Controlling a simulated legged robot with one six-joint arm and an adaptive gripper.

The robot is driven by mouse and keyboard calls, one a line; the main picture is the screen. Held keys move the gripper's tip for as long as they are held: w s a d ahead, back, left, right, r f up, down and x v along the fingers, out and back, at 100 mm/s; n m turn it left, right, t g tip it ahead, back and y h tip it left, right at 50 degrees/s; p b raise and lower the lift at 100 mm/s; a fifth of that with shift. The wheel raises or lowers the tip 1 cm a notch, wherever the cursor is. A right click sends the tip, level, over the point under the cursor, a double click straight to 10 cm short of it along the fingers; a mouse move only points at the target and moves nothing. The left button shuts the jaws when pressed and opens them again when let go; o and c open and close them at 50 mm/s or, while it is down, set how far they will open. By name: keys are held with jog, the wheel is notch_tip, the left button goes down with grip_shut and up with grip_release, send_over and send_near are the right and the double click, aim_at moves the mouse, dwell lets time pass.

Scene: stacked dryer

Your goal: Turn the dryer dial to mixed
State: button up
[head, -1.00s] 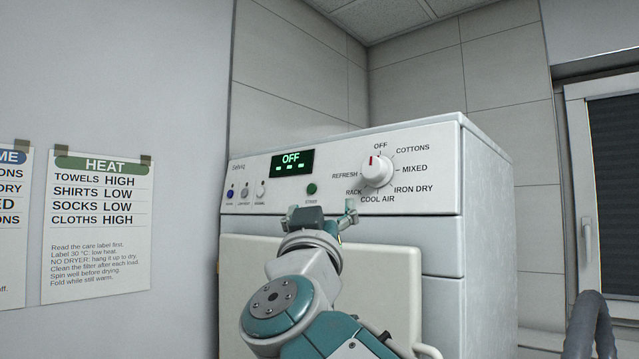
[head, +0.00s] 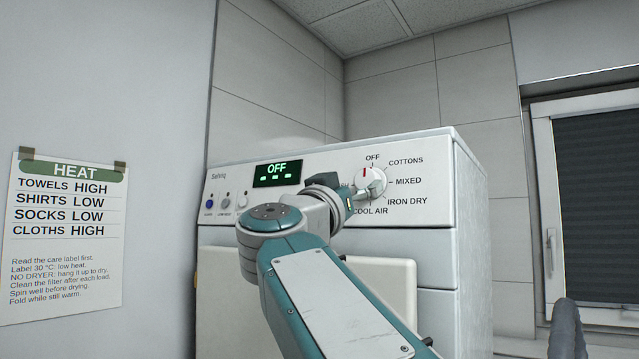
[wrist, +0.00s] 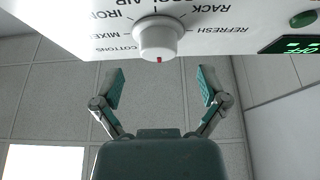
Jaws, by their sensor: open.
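The dryer dial (head: 371,182) is a round white knob with a red mark on the dryer's front panel. Its mark points up at OFF, and the display (head: 277,173) reads OFF. The MIXED label (head: 408,181) is to the right of the dial. In the wrist view, which is upside down, the dial (wrist: 158,40) is at top centre with its red mark towards me. My gripper (wrist: 160,88) is open and empty, its two fingers spread either side of the dial's line and short of it. In the head view my wrist hides the labels left of the dial.
Small buttons (head: 209,204) sit at the panel's left. A pale door (head: 385,285) is below the panel, behind my arm. A HEAT chart (head: 70,230) hangs on the left wall. A window (head: 595,200) is at right. A grey hose-like shape (head: 567,330) stands lower right.

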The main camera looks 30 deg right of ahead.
aim_at(362, 182)
jog(key=shift+x, duration=2)
jog(key=shift+s+a+f, duration=0.15)
jog(key=shift+a, duration=0.05)
jog(key=c, duration=1.2)
jog(key=shift+o, duration=0.2)
jog(key=shift+m, duration=0.4)
jog(key=m+g, duration=0.4)
jog(key=m, duration=0.1)
jog(key=m+g, duration=0.1)
jog(key=m, duration=0.2)
jog(key=shift+w+g+h, duration=0.25)
jog(key=shift+g+h, duration=0.05)
jog(key=shift+g, duration=0.1)
jog(key=m+g, duration=0.2)
jog(key=m, duration=0.1)
jog(key=m+g+y, duration=0.1)
jog(key=m+g, duration=0.1)
jog(key=m, duration=0.2)
jog(key=shift+y, duration=0.3)
jog(key=shift+m+g+y, duration=0.3)
jog(key=shift+m+y, duration=0.1)
jog(key=shift+m, duration=0.5)
